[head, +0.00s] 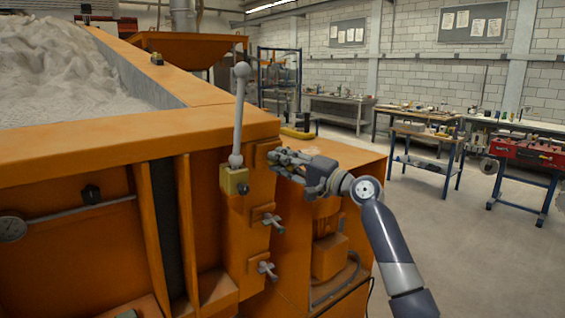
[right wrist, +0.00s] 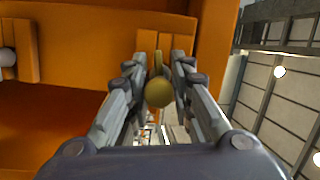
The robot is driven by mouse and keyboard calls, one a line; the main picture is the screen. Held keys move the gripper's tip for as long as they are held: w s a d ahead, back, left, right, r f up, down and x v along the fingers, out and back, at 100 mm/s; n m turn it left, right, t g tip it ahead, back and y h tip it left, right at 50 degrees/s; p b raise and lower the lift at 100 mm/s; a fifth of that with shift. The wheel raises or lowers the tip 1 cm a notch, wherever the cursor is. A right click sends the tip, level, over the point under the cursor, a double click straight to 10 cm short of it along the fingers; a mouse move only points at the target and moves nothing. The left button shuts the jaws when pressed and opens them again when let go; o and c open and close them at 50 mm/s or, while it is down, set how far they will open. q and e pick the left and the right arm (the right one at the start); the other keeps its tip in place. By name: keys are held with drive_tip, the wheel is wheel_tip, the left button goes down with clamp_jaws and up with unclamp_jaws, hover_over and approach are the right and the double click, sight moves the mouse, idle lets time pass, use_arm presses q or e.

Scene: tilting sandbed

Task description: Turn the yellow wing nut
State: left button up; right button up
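The yellow wing nut (right wrist: 158,92) shows in the right wrist view as a round yellow end with a thin upright wing above it. It lies between the two fingers of my right gripper (right wrist: 165,70), which stand apart with small gaps beside it. In the head view my right gripper (head: 280,162) is at the upper bracket on the orange sandbed's corner post, and its fingers hide the wing nut there. Two other wing nuts, a middle one (head: 273,222) and a lower one (head: 267,270), sit below on the same post. My left gripper is not in view.
A grey lever (head: 239,115) with a ball top rises from a yellow block (head: 234,181) just left of my right gripper. The orange sandbed (head: 130,140) fills the left side. An orange cabinet (head: 345,158) stands below my right forearm.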

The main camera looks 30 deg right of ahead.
drive_tip(key=shift+o, duration=0.5)
drive_tip(key=shift+s, duration=0.1)
drive_tip(key=shift+s+d+f, duration=0.1)
drive_tip(key=shift+s+d, duration=0.1)
drive_tip(key=shift+s, duration=0.15)
drive_tip(key=v, duration=1.1)
